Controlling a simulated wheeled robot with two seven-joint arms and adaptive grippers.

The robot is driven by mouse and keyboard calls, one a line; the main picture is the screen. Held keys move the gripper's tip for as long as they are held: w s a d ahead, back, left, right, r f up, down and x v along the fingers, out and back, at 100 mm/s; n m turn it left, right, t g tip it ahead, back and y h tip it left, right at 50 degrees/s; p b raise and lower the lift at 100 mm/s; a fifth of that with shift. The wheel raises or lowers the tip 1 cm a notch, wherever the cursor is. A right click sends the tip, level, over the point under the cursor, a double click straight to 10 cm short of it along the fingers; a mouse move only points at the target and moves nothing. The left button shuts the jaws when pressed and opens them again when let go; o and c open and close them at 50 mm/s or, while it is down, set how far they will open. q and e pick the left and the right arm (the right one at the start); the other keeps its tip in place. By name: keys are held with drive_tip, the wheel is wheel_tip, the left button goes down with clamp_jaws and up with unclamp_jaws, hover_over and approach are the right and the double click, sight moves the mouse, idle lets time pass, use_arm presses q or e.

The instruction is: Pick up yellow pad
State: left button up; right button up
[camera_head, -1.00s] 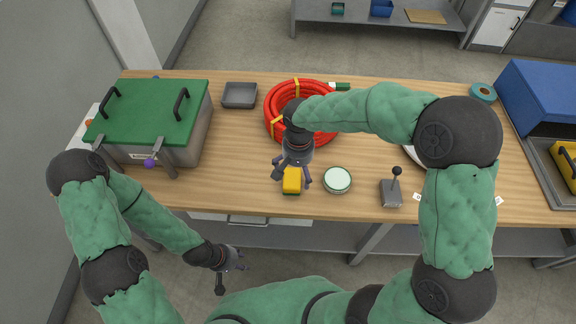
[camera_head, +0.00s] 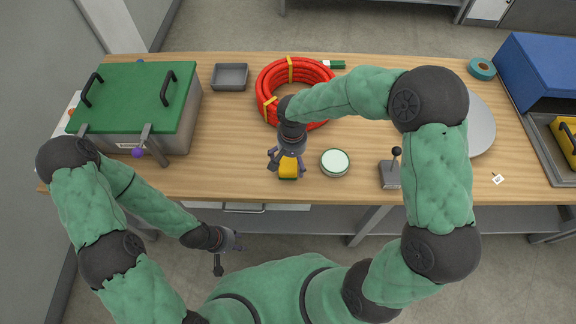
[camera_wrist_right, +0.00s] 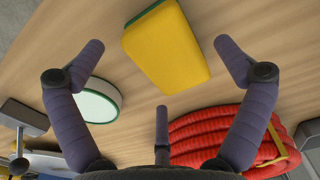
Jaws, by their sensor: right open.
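The yellow pad (camera_head: 288,170) lies on the wooden table near its front edge, with a dark green layer along one side in the right wrist view (camera_wrist_right: 165,48). My right gripper (camera_head: 287,168) is above the pad, open, with its fingers spread. In the right wrist view the pad lies between and beyond the spread fingertips (camera_wrist_right: 160,60), with no visible contact. My left gripper (camera_head: 234,249) hangs in front of the table, below its edge, away from the pad; its finger opening is too small to tell.
A round green-rimmed tin (camera_head: 335,162) stands just right of the pad, and a joystick box (camera_head: 390,174) is further right. A coiled red conduit (camera_head: 268,92) lies behind. A green-lidded box (camera_head: 135,95) and a grey tray (camera_head: 230,77) are at left. Table left of the pad is clear.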

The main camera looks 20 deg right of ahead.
wheel_tip(320, 180, down, 3)
drive_tip(key=shift+r, duration=0.1)
drive_tip(key=c, duration=1)
drive_tip(key=shift+r, duration=0.15)
